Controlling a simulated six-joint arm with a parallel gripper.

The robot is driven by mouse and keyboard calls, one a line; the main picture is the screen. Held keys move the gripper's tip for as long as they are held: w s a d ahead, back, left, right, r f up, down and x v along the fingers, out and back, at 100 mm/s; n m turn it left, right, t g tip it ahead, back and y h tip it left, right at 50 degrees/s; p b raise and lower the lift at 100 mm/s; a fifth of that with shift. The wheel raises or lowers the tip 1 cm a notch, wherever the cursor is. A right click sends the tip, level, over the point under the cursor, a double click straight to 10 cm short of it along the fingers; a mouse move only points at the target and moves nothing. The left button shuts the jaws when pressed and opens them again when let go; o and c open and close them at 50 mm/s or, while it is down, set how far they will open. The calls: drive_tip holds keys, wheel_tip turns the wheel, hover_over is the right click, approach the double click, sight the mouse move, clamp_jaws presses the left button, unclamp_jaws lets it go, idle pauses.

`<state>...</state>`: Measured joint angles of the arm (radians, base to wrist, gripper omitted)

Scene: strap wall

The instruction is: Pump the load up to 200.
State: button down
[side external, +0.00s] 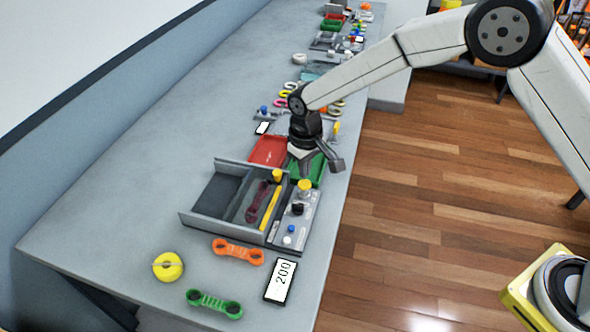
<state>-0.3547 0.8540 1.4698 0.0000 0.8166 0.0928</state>
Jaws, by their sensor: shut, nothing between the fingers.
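A grey fixture with an open dark bay (221,195) stands on the near part of the bench. Beside the bay lie a dark purple strap-like piece (257,200) and a yellow bar (270,210). Its right-hand panel carries a yellow knob (304,187), a black knob (297,208) and a blue button (291,229). A white, black-edged plate (281,281) in front reads 200; I cannot tell whether it is a card or a readout. My gripper (305,172) is shut and empty, above the green tray behind the panel, apart from the knobs. The arm hides part of that area.
A red tray (268,151) and a green tray (316,174) sit just behind the fixture. An orange link (238,251), a green link (214,304) and a yellow roll (168,266) lie in front. More items crowd the far bench. The bench's left side is clear.

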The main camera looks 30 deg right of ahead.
drive_tip(key=shift+r, duration=2.25)
drive_tip(key=c, duration=1.2)
unclamp_jaws()
wheel_tip(320, 180, up, 6)
drive_tip(key=shift+d, duration=0.1)
drive_tip(key=s+d+f+m+t, duration=0.2)
drive_tip(key=s+d+m, duration=0.1)
drive_tip(key=s+d, duration=1.5)
drive_tip(key=s, duration=0.3)
drive_tip(key=shift+s+f+t, duration=0.2)
drive_tip(key=shift+f+t, duration=0.1)
drive_tip(key=shift+f, duration=0.1)
